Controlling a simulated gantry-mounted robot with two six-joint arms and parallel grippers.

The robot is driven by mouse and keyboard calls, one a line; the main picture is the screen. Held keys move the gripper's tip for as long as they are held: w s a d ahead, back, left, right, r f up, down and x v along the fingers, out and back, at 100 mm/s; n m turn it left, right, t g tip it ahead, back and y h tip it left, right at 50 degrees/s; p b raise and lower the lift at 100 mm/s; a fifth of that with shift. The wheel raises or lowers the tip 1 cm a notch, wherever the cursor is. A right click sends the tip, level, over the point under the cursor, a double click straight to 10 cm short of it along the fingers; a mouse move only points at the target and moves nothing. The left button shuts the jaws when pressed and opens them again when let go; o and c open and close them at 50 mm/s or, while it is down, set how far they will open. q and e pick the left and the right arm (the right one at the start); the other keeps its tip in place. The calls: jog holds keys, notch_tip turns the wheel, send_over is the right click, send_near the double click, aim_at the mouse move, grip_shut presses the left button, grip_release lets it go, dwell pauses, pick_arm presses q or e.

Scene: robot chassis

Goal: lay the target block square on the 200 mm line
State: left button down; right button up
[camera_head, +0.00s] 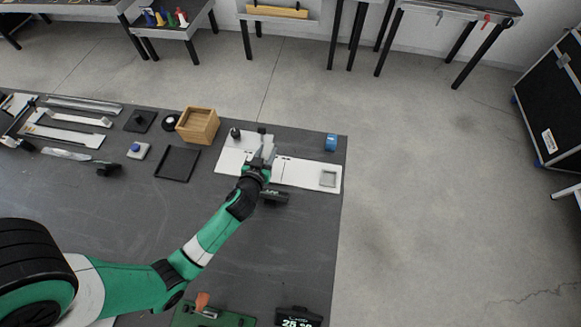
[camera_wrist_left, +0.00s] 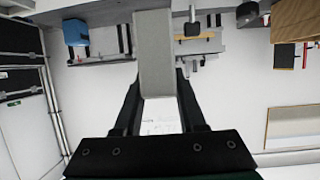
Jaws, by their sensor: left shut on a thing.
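My left gripper (camera_head: 262,157) is over the middle of a long white board (camera_head: 300,174) on the dark table. In the left wrist view the gripper (camera_wrist_left: 158,92) is shut on a plain grey block (camera_wrist_left: 155,48), which sticks out beyond the fingertips. I take this to be the target block. In the head view the gripper and block cover part of the board, and I cannot tell whether the block touches it. Thin dark marks show on the board, but the 200 mm line is too small to pick out. My right gripper is not in view.
A wooden box (camera_head: 198,125) and a black tray (camera_head: 178,163) are to the left.

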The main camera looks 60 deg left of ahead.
pick_arm(q)
jog(key=shift+s+a+f, duration=0.1)
jog(key=shift+s+a, duration=0.05)
jog(key=shift+a, duration=0.3)
jog(key=shift+s+a+f, duration=0.1)
jog(key=shift+a, duration=0.3)
jog(key=shift+a+r, duration=0.1)
jog(key=shift+a, duration=0.15)
notch_tip(320, 180, down, 6)
jog(key=b, duration=0.7)
jog(key=shift+f, duration=0.2)
jog(key=shift+f+b, duration=0.35)
jog(key=shift+b, duration=0.05)
jog(key=shift+c, duration=2)
grip_release()
